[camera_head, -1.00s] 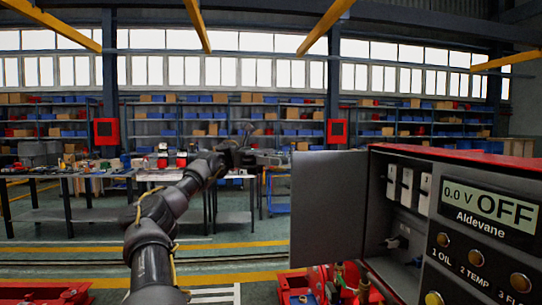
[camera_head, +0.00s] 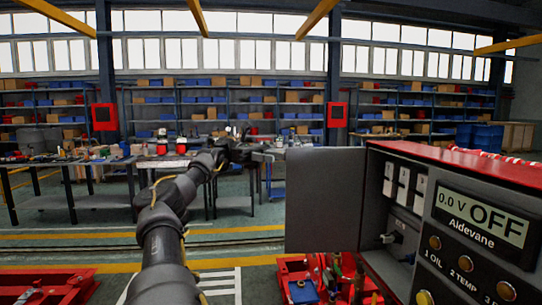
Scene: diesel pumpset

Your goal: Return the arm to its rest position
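My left arm comes in from the bottom left and reaches up toward the middle of the head view. My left gripper (camera_head: 270,150) is at its far end, near the upper left edge of the open grey panel door (camera_head: 323,200). It is small and dark against the workbenches, and its fingers cannot be made out clearly. Nothing visible hangs from it. The control panel (camera_head: 470,225) at the right has a display (camera_head: 481,213) reading 0.0 V OFF. My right gripper is not in view.
White switches (camera_head: 403,187) sit inside the open panel box. Red machine parts (camera_head: 292,268) lie below the door, and a red frame (camera_head: 45,287) is at the lower left. Workbenches (camera_head: 100,165) and shelves stand at the back. The floor between is clear.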

